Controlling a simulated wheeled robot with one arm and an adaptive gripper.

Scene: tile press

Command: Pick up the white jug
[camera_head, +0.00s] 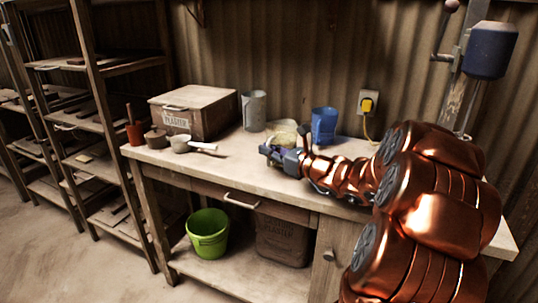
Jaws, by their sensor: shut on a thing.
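A pale, yellowish-white jug (284,127) is at the back middle of the workbench, partly hidden behind my gripper. My gripper (283,143) reaches in from the right with its dark fingers around the pale jug and is shut on it. The jug's lower part is covered by the gripper, so I cannot tell whether it touches the bench top.
A grey metal jug (254,111) stands left of my gripper, and a blue jug (324,126) stands close on its right.

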